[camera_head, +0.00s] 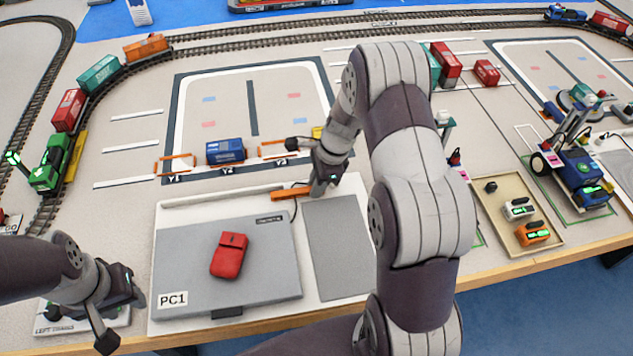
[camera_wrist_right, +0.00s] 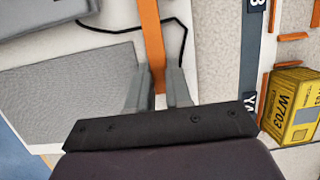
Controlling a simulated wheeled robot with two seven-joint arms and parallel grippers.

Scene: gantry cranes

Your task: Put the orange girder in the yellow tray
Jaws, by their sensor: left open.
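The orange girder (camera_head: 290,193) is a thin flat bar at the back edge of the laptop board, behind the grey PC1 lid. My right gripper (camera_head: 318,187) is at its right end. In the right wrist view the girder (camera_wrist_right: 151,35) runs between the two fingers (camera_wrist_right: 158,88), which sit close against both sides and look shut on it. A pale yellow, shallow tray (camera_head: 488,206) stands at the right, holding small devices. A narrow yellow piece (camera_head: 76,156) lies beside the left track; I cannot tell if it is a tray. My left gripper (camera_head: 121,320) is open and empty at front left.
A red pouch (camera_head: 229,255) lies on the PC1 lid (camera_head: 180,250). A blue container (camera_head: 225,151) and a yellow W703 container (camera_wrist_right: 292,103) stand beyond the board. A crane vehicle (camera_head: 585,170) stands right of the pale tray. My right arm hides much of the middle.

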